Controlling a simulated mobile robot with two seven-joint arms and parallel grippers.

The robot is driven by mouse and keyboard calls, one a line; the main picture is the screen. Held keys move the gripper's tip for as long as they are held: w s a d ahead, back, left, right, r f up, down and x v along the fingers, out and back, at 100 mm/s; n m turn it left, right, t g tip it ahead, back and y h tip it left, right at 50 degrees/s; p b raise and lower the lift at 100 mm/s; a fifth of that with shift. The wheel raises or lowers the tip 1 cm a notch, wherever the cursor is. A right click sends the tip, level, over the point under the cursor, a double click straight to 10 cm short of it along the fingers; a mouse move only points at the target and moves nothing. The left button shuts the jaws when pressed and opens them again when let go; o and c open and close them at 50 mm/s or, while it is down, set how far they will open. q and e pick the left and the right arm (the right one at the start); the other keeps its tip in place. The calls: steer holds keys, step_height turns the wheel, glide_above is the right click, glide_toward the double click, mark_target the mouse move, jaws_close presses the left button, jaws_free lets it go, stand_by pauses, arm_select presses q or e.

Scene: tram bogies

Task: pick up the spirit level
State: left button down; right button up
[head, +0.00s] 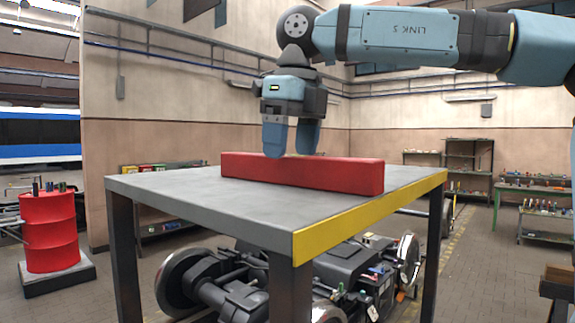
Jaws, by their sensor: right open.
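A long red bar, which looks to be the spirit level (345,175), lies on the grey table (190,187), running from the back left towards the front right. No vials or markings show on it. My right gripper (291,152) points straight down over the bar, left of its middle. It is open, with one finger on the near side of the bar's top edge and the other farther back, its tip partly behind the bar. I cannot tell whether the fingers touch it. My left gripper is out of view.
The table has a yellow front-right edge (375,216) and dark legs. Its top is otherwise clear. A bogie (255,290) stands beneath and behind it. A red drum (49,235) with tools stands at left. Shelves and a green workbench (535,190) are at right.

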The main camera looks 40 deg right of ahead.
mark_target(288, 166)
steer(key=f, duration=0.2)
steer(key=w+f+p, duration=0.1)
steer(key=f, duration=0.1)
steer(key=shift+w+d, duration=0.1)
steer(key=shift+d, duration=0.05)
steer(key=shift+s+r, duration=0.1)
steer(key=shift+s, duration=0.1)
steer(key=shift+c, duration=1.3)
steer(key=c, duration=0.9)
steer(key=shift+r, duration=0.1)
